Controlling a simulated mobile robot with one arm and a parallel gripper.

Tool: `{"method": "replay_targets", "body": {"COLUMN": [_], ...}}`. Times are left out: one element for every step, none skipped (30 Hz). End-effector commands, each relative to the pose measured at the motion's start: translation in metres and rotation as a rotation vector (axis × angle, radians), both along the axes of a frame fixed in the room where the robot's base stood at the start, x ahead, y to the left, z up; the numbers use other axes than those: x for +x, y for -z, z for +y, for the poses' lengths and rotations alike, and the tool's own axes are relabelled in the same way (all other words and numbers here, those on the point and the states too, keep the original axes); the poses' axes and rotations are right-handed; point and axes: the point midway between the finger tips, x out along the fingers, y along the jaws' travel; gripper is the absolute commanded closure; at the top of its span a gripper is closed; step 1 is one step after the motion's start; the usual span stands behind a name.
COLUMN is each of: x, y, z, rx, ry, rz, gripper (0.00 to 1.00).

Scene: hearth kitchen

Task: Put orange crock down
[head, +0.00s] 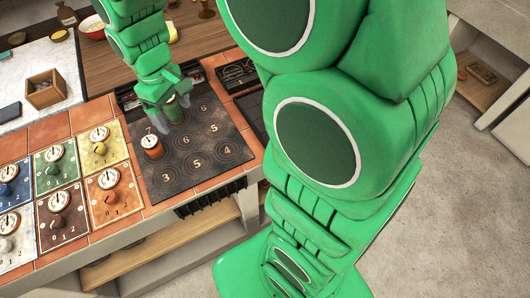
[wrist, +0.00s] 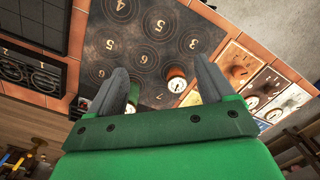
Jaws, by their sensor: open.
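The orange crock (head: 152,148) stands upright on the left part of the dark numbered hob plate (head: 205,185), near the 7. It has a pale dial-like face. In the wrist view the orange crock (wrist: 176,82) shows between the open fingers, apart from both. My gripper (head: 172,111) is open above the back left of the plate, behind and right of the orange crock. A green crock (head: 174,114) stands just below the fingers. In the wrist view the green crock (wrist: 133,94) is partly hidden by the left finger; I cannot tell whether they touch.
Coloured tiles with dials and knobs (head: 103,180) lie left of the plate. A wooden box (head: 45,89) stands on the pale worktop behind. Black burner grates (head: 237,73) are at the back right. The middle and front of the plate are clear. My arm hides the right side.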

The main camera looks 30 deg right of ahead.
Motion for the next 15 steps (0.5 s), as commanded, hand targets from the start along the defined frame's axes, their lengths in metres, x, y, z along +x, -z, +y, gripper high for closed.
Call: {"method": "replay_targets", "body": {"x": [-0.012,-0.018,-0.027,-0.034,-0.04,-0.048,-0.055,-0.061,-0.071,-0.078,-0.086,-0.095,-0.102,-0.109,-0.119], "y": [-0.006,-0.009,-0.014,-0.016,-0.019,-0.023,-0.026,-0.028,-0.031,-0.032,-0.034,-0.037,-0.039,-0.04,-0.042], "z": [-0.01,-0.015,-0.021,-0.026,-0.03,-0.036,-0.041,-0.045,-0.051,-0.055,-0.059,-0.064,-0.068,-0.071,-0.076], "rx": [-0.003,-0.004,-0.005,-0.007,-0.009,-0.01,-0.012,-0.014,-0.015,-0.018,-0.02,-0.022,-0.024,-0.025,-0.028], "ry": [0.031,0.05,0.074,0.092,0.111,0.136,0.154,0.172,0.197,0.216,0.234,0.26,0.279,0.298,0.324], "rz": [0.005,0.008,0.011,0.014,0.016,0.018,0.018,0.021,0.026,0.032,0.035,0.039,0.041,0.045,0.047], "gripper": [0.18,0.18,0.18,0.18,0.18,0.18,0.18,0.18,0.18,0.18,0.18,0.18,0.18,0.18,0.18]}}
